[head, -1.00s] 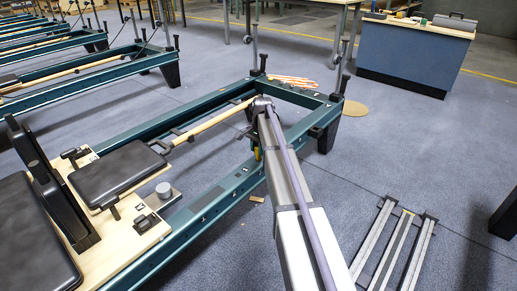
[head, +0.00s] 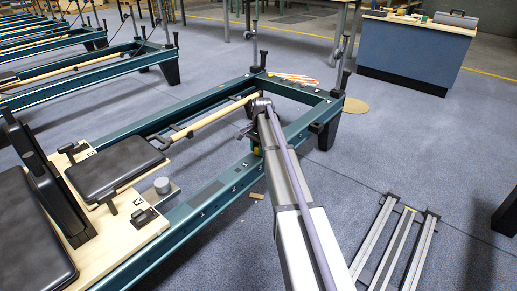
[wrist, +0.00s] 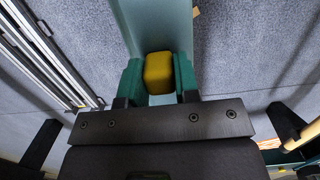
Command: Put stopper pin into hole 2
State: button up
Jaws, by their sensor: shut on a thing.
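My gripper (wrist: 158,78) is shut on a yellow block-shaped piece, apparently the head of the stopper pin (wrist: 158,70), between its two green pads. The pin's shaft is hidden. The teal side rail (wrist: 158,18) of the reformer runs behind the yellow piece in the wrist view. In the head view, my gripper (head: 257,148) is small and partly hidden by my arm beside the near side rail (head: 205,208). Small marks line the rail's side, but I cannot tell which is hole 2, nor whether the pin touches the rail.
The carriage with black pads (head: 112,170) sits on the reformer at left. A wooden bar (head: 215,117) lies inside the frame. A slatted metal rack (head: 395,245) lies on the floor at right. A blue counter (head: 412,55) stands behind. Open floor surrounds the frame.

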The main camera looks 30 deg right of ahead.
jog(key=o, duration=1)
jog(key=r+p, duration=0.7)
jog(key=d+r+p, duration=0.1)
jog(key=r+p, duration=0.2)
jog(key=p, duration=0.1)
jog(key=shift+w+d+r, duration=0.1)
jog(key=shift+w+r, duration=0.15)
jog(key=shift+r, duration=0.15)
jog(key=s+a+r+n+h+p, duration=0.15)
jog(key=s+a+n, duration=0.45)
jog(key=s+a, duration=0.75)
jog(key=s+a+r+n+p, duration=0.3)
jog(key=s+a+n, duration=0.45)
jog(key=s, duration=1.05)
jog(key=shift+m+t, duration=0.25)
jog(key=shift+t, duration=0.05)
jog(key=r+p, duration=1.2)
jog(key=w+a+r+p, duration=0.1)
jog(key=r+p, duration=1.2)
jog(key=a+r+p, duration=0.1)
jog(key=r+p, duration=1.2)
jog(key=shift+w, duration=0.2)
